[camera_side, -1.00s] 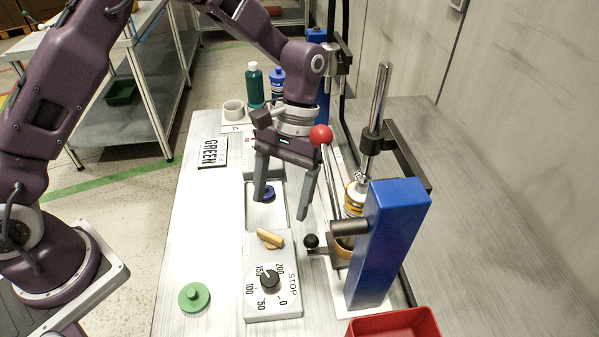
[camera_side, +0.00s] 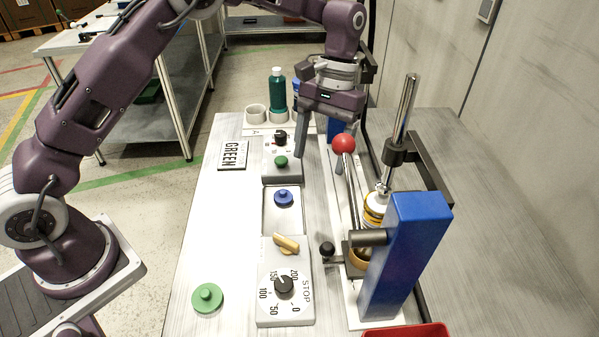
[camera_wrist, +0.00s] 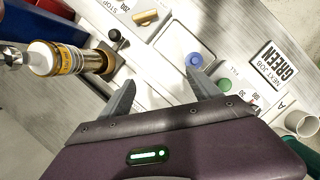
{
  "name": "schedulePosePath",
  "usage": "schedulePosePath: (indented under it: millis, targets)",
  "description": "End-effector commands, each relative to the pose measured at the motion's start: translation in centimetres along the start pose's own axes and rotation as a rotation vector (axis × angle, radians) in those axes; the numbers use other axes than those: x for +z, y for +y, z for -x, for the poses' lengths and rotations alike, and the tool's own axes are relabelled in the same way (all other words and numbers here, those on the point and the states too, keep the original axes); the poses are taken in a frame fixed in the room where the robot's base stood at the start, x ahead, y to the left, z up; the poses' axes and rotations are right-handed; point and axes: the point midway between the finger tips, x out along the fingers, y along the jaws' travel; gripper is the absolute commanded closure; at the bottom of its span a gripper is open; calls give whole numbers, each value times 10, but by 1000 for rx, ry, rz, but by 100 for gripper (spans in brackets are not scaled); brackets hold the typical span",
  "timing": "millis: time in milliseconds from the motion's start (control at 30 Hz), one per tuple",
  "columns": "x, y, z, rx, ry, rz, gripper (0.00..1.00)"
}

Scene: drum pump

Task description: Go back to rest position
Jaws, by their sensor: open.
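My gripper (camera_side: 329,142) is open and empty, raised above the bench with its fingers pointing down near the red ball-topped lever (camera_side: 344,145). In the wrist view my gripper (camera_wrist: 160,95) shows its two fingers spread, with nothing between them but bench and panel below. The blue knob (camera_side: 284,197) sits in the grey tray (camera_side: 269,226); the blue knob also shows in the wrist view (camera_wrist: 194,60). A green knob (camera_side: 281,161) sits on the panel behind the tray. A loose green lid (camera_side: 207,297) lies on the bench at front left.
A blue pump column (camera_side: 405,255) with a metal rod stands at right. A dial box (camera_side: 284,285) with a yellow lever (camera_side: 286,244) is in front. A GREEN sign (camera_side: 234,155), a green bottle (camera_side: 278,92) and a cup (camera_side: 255,115) are farther back. A red bin (camera_side: 405,330) is at the front edge.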

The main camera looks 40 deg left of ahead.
Motion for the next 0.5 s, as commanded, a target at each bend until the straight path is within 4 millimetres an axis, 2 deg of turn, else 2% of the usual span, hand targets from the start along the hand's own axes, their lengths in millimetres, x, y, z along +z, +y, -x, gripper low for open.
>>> schedulePosePath:
  millis: [33, 100, 167, 200, 233, 300, 367, 400, 500]
  targets:
    - [19, -9, 32, 15, 61, -8, 27]
    - [53, -26, 70, 31, 156, -26, 27]
    - [86, -40, 94, 40, 241, -43, 27]
    - [109, -50, 106, 44, 296, -54, 27]
    - [127, -58, 113, 45, 339, -63, 27]
    - [168, -75, 120, 45, 437, -83, 27]
    - [202, -89, 118, 40, 521, -101, 27]
    - [222, -97, 112, 34, 574, -110, 27]
    - [261, -113, 92, 17, 684, -132, 27]
